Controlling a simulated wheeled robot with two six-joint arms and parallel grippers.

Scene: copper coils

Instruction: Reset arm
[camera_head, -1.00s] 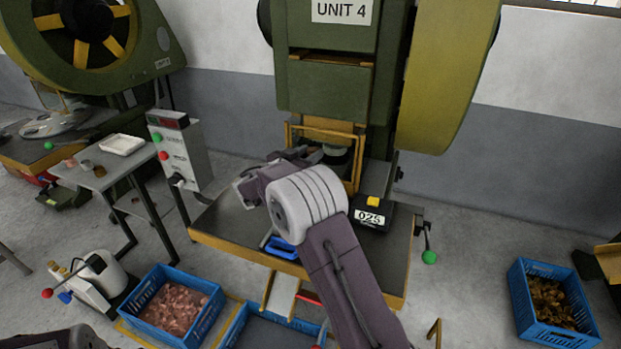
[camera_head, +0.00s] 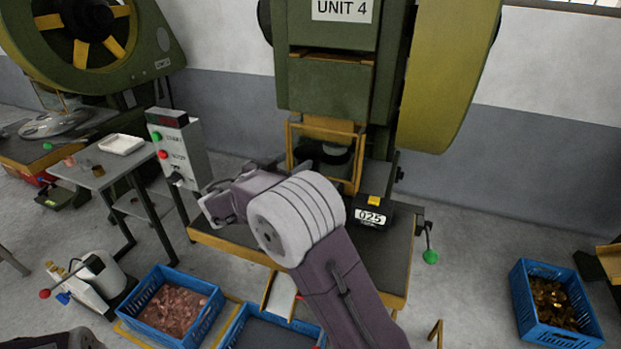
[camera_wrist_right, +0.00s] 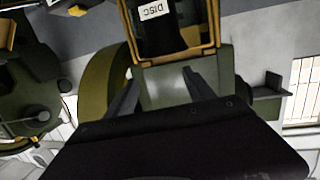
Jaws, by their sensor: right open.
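My right arm (camera_head: 297,220) reaches up over the press table in the head view. Its gripper (camera_head: 212,208) is at the table's left side, in front of the control box (camera_head: 178,150), apart from it as far as I can tell. In the right wrist view the two fingers of the right gripper (camera_wrist_right: 162,92) are spread with nothing between them. A dark grey piece of my own body shows at the bottom left edge of the head view. No left gripper fingers can be made out.
The UNIT 4 press (camera_head: 325,85) stands behind the table (camera_head: 392,262), which bears a box marked 025 (camera_head: 372,211). A blue crate of copper pieces (camera_head: 150,288) is at lower left, another blue crate (camera_head: 530,318) at right. A side table (camera_head: 85,177) stands left.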

